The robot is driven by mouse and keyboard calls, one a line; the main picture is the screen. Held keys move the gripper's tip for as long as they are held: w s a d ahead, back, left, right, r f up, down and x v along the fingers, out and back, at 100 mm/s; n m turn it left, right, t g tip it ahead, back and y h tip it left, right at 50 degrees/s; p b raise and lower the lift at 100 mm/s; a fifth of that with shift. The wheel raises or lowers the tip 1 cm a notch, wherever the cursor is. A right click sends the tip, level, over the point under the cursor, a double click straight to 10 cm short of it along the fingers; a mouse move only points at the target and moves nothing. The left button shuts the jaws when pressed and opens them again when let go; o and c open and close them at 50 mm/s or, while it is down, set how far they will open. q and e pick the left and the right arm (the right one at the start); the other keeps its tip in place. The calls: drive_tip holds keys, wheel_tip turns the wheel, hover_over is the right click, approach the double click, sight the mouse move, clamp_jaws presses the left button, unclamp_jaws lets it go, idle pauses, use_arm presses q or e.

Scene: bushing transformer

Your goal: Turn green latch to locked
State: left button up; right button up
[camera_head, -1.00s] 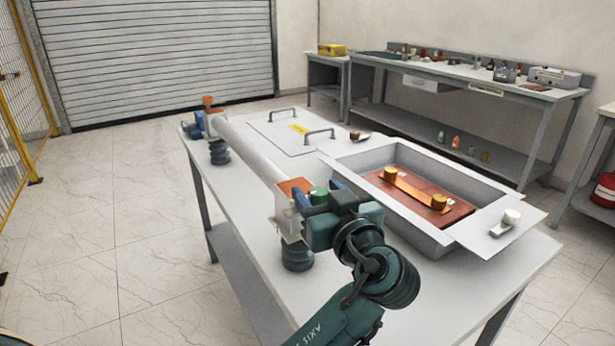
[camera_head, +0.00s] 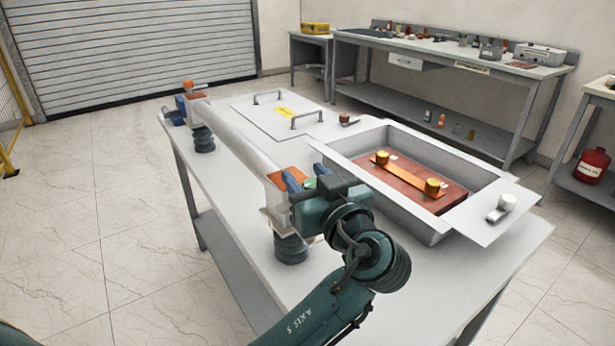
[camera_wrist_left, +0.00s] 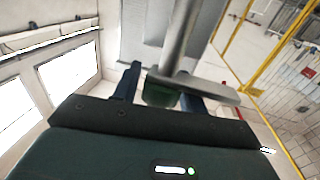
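The green latch (camera_head: 309,182) is a small round green piece at the near end of the long grey tube (camera_head: 238,137), beside an orange-brown plate (camera_head: 288,177). My left gripper (camera_head: 305,175) has its two blue fingers on either side of the latch. In the left wrist view the fingers (camera_wrist_left: 161,85) stand apart, with the dark green latch (camera_wrist_left: 160,93) between them under a grey plate. I cannot tell whether they press on it. The gripper body hides part of the latch, so its turn angle is unclear. My right gripper is out of view.
The tube rests on dark ribbed insulators (camera_head: 290,248) on a grey table (camera_head: 245,262). An open grey box (camera_head: 345,172) with a copper bar (camera_head: 408,180) inside stands to the right of my gripper. A lid with two handles (camera_head: 276,115) lies behind.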

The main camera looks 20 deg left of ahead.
use_arm(q)
drive_tip(key=c, duration=0.7)
